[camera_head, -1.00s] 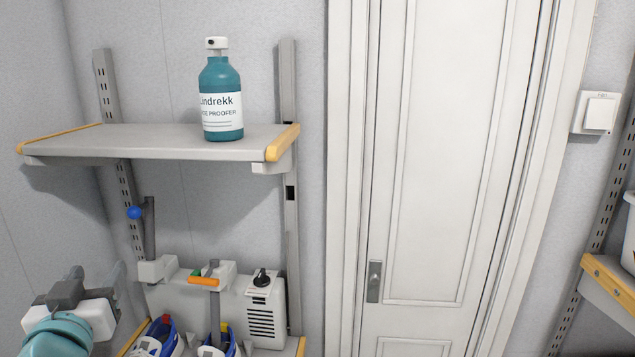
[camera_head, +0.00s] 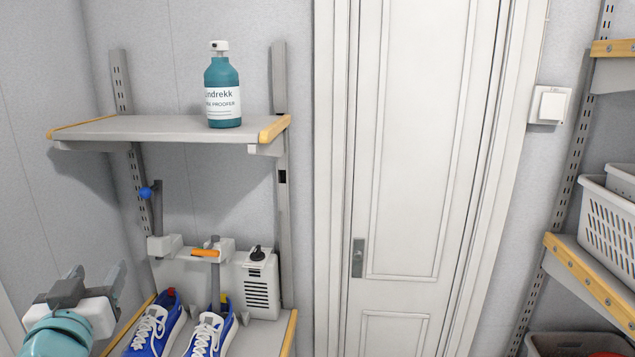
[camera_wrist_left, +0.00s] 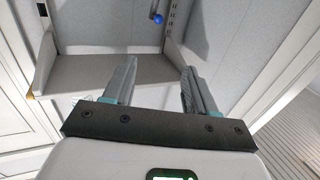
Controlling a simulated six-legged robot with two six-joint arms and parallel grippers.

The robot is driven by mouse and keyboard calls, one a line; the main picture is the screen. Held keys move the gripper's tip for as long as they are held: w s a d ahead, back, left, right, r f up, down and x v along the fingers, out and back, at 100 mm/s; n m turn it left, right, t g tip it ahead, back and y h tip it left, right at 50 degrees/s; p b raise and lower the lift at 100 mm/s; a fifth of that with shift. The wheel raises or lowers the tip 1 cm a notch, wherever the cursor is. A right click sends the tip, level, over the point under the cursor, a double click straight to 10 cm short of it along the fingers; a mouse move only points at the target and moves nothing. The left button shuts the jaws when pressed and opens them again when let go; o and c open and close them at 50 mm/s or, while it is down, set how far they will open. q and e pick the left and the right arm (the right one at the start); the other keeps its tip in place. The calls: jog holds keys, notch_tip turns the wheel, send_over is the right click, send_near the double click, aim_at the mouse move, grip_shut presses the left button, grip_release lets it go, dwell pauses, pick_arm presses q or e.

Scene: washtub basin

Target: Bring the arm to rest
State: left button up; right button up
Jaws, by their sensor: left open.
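My left gripper (camera_head: 98,280) is at the lower left of the head view, its arm coming in from the left. It is open, with its two fingers apart and nothing between them. In the left wrist view the fingers (camera_wrist_left: 155,85) point toward a grey shelf and the wall. My right gripper is in neither view.
A teal spray bottle (camera_head: 222,90) stands on the upper shelf (camera_head: 150,127). Blue shoes (camera_head: 155,328) sit on the lower shelf beside a white dryer unit (camera_head: 258,285). A closed door (camera_head: 420,150) is in the middle. White baskets (camera_head: 608,225) stand on shelving at the right.

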pick_arm(q)
jog(key=w+d+f+m+g+h, duration=0.1)
jog(key=d+f+m+g+h, duration=0.25)
jog(key=f, duration=1.35)
jog(key=w+d+f+g+h, duration=0.15)
jog(key=d+f+g, duration=0.35)
jog(key=f, duration=1.1)
jog(key=s+d+f+g+h, duration=0.1)
jog(key=s+d+f+g, duration=0.1)
jog(key=s+d+f, duration=0.3)
jog(key=s+d+f+n+g+h, duration=0.1)
jog(key=s+d+f+g+h, duration=0.1)
jog(key=s+f, duration=0.6)
jog(key=s+d+f+n+g+h, duration=0.1)
jog(key=s+d+f+g, duration=0.3)
jog(key=s+d+f, duration=0.3)
jog(key=s, duration=0.3)
jog(key=shift+s+d+h, duration=0.3)
jog(key=shift+s+d, duration=0.05)
jog(key=shift+s, duration=0.05)
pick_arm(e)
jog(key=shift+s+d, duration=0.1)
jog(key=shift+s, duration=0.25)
